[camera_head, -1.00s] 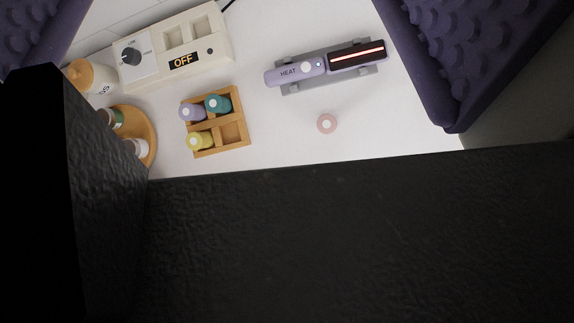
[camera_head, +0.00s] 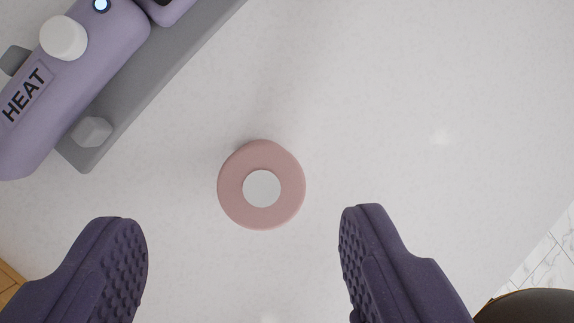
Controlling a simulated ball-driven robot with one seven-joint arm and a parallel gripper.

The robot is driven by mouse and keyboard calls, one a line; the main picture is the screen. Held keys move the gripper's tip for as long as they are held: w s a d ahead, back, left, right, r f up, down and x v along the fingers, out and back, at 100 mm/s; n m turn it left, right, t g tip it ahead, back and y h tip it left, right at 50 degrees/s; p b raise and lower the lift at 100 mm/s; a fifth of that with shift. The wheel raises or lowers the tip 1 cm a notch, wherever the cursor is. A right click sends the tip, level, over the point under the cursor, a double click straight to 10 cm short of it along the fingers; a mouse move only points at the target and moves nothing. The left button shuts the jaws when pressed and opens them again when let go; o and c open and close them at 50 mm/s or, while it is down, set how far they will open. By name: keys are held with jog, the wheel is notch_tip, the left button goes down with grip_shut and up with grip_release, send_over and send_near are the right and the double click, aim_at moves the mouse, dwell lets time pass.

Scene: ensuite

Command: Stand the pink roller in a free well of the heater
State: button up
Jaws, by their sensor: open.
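The pink roller (camera_head: 235,187) stands upright on the white counter, seen from above, with a pale round centre in its top. My gripper (camera_head: 242,222) is open and empty, its purple studded fingers spread to the left and right below the roller in the picture. The roller lies between and slightly beyond the fingertips, and neither finger touches it. The heater is out of view now. In the earlier view, a cream box with an OFF display and two square empty-looking wells stands at the upper left.
A lavender HEAT tool (camera_head: 103,50) lies on a grey stand (camera_head: 150,95) at the upper left. A wooden edge (camera_head: 8,284) shows at lower left. A dark rounded thing (camera_head: 535,309) is at lower right, near the counter's edge and tiles. Bare counter surrounds the roller.

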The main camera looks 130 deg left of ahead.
aim_at(260, 189)
jog(key=b+x, duration=0.2)
jog(key=x, duration=0.1)
jog(key=b+x, duration=0.1)
jog(key=x, duration=0.1)
jog(key=shift+s+a+f, duration=0.1)
jog(key=shift+s+f, duration=0.05)
jog(key=shift+s, duration=0.25)
jog(key=shift+d+f, duration=0.2)
jog(key=shift+f, duration=0.1)
jog(key=shift+w+r, duration=0.1)
jog(key=c, duration=1.2)
jog(key=shift+r, duration=0.1)
jog(key=shift+c, duration=0.2)
